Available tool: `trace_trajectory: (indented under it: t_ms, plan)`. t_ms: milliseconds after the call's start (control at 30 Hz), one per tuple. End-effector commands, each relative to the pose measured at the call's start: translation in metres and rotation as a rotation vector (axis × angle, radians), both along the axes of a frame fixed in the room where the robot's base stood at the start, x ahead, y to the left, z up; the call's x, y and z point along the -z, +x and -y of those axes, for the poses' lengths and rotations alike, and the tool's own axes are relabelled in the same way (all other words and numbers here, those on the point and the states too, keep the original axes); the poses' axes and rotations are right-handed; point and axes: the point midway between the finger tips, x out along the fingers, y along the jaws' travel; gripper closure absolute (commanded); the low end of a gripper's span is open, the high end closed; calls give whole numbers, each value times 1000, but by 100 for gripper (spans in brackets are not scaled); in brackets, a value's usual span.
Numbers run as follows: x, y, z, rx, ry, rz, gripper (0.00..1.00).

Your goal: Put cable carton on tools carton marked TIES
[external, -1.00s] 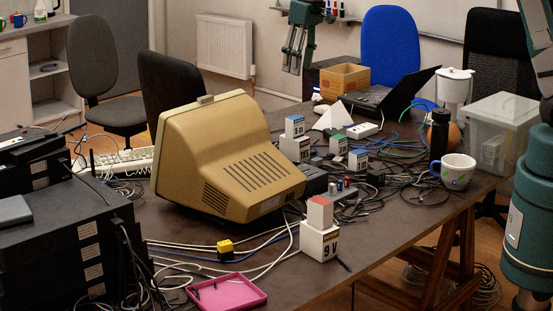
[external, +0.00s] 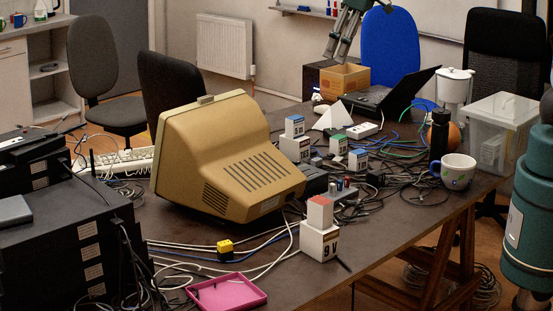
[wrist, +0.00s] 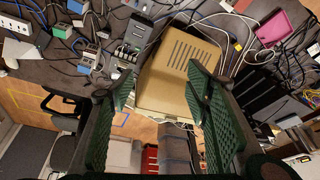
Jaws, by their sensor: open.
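Several small white cartons with coloured tops stand on the table; I cannot read which one is marked TIES or which is the cable carton. A red-topped carton (external: 320,211) sits on a larger white carton marked 9 V (external: 319,243) at the front. A blue-topped carton (external: 294,126) stands at or on another white carton (external: 295,149) behind the monitor. A green-topped carton (external: 338,145) and a blue-topped one (external: 357,160) are to their right. My gripper (external: 336,57) is open and empty, high near the back; its fingers show in the wrist view (wrist: 158,80).
The beige monitor (external: 225,150) fills the table's middle. Tangled cables (external: 400,185) lie around the cartons. An open brown box (external: 344,80), laptop (external: 390,98), mug (external: 455,171) and black bottle (external: 439,135) stand behind and right. A pink tray (external: 228,291) lies in front.

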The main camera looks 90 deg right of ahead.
Motion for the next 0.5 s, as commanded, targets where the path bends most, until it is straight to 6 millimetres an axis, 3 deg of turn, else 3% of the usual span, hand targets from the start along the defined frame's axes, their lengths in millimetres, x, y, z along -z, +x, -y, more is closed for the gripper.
trace_trajectory:
  t_ms: [500]
  plan:
    - [-6, -81, -90, -130, -32, 98, 52]
